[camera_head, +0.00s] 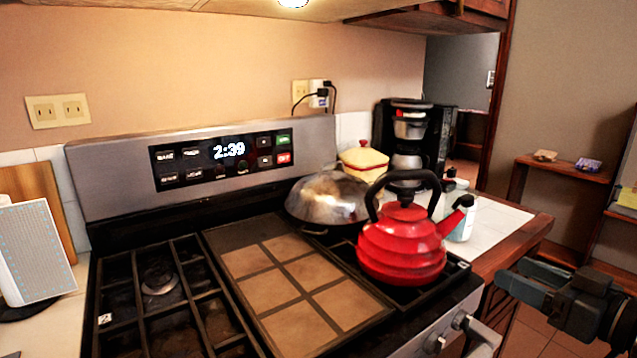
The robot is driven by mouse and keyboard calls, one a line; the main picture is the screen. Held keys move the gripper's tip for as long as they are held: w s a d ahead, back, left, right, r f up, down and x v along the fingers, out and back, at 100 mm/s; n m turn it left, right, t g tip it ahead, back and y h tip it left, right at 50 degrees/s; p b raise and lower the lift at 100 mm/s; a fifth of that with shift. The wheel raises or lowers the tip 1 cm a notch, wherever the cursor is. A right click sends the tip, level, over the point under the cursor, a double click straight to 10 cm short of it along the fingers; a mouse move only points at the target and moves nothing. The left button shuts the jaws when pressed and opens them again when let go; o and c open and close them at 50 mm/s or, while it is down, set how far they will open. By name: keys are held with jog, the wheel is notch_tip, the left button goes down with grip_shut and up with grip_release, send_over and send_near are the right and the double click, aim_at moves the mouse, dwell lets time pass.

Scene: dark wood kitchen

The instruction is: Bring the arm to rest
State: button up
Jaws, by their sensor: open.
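My gripper (507,281) shows at the lower right of the head view. It is open and empty, with its fingers pointing left, close to the right front corner of the stove (440,308). A red kettle (402,250) with a black handle stands upright on the right burner, to the left of my gripper and apart from it. The rest of my arm runs out of the picture at the right edge.
A metal domed lid or pan (329,199) sits on the back right burner. A coffee maker (408,140) and a yellow-and-red container (364,162) stand on the counter behind. Wooden shelves (565,174) are at the right. Oven knobs (462,320) stick out near my gripper.

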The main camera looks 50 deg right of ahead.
jog(key=w+a+f+g, duration=0.2)
jog(key=a+f+g, duration=0.1)
jog(key=a+f, duration=1.05)
jog(key=s+a+r+n+t+y, duration=0.1)
jog(key=s+a, duration=0.3)
jog(key=a, duration=0.5)
jog(key=s+a+r+n+y, duration=0.2)
jog(key=s+a+n+y, duration=0.1)
jog(key=a, duration=0.5)
jog(key=shift+s+a+n+t+y, duration=0.3)
jog(key=shift+s+a+t+y, duration=0.1)
jog(key=shift+y, duration=0.4)
